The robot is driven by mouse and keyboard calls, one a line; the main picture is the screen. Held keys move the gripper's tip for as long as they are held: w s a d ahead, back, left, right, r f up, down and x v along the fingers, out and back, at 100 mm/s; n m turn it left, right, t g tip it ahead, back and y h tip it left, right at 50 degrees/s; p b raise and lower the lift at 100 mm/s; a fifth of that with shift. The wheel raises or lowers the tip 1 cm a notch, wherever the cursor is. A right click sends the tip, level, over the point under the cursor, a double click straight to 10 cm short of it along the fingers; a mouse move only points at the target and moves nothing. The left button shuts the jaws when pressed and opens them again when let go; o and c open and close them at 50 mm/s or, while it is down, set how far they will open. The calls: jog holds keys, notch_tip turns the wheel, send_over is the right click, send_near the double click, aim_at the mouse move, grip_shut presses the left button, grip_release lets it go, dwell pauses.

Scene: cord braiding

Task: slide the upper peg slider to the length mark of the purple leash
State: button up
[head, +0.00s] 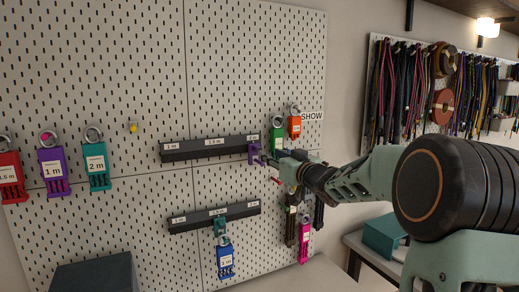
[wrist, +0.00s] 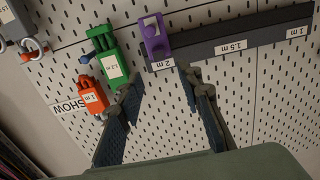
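The upper rail (head: 205,152) is a dark bar on the pegboard with labels 1 m at left, 1.5 m in the middle and 2 m at right. Its purple slider (head: 255,153) sits at the 2 m end; it also shows in the wrist view (wrist: 154,38) beside the 2 m label. The purple leash card (head: 53,172) hangs at left and reads 1 m. My gripper (head: 268,160) is just right of the slider in the head view. In the wrist view my gripper (wrist: 162,80) has its fingers apart, with nothing between them, below the slider.
A lower rail (head: 190,221) carries a teal slider (head: 220,227), with a blue card (head: 226,262) below. Green (head: 277,135) and orange (head: 295,126) cards hang close to my gripper at the right. The board left of the slider along the upper rail is clear.

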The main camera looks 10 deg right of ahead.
aim_at(259, 149)
jog(key=p+x, duration=0.2)
jog(key=x, duration=0.7)
jog(key=shift+f, duration=0.1)
jog(key=shift+c, duration=0.5)
grip_shut()
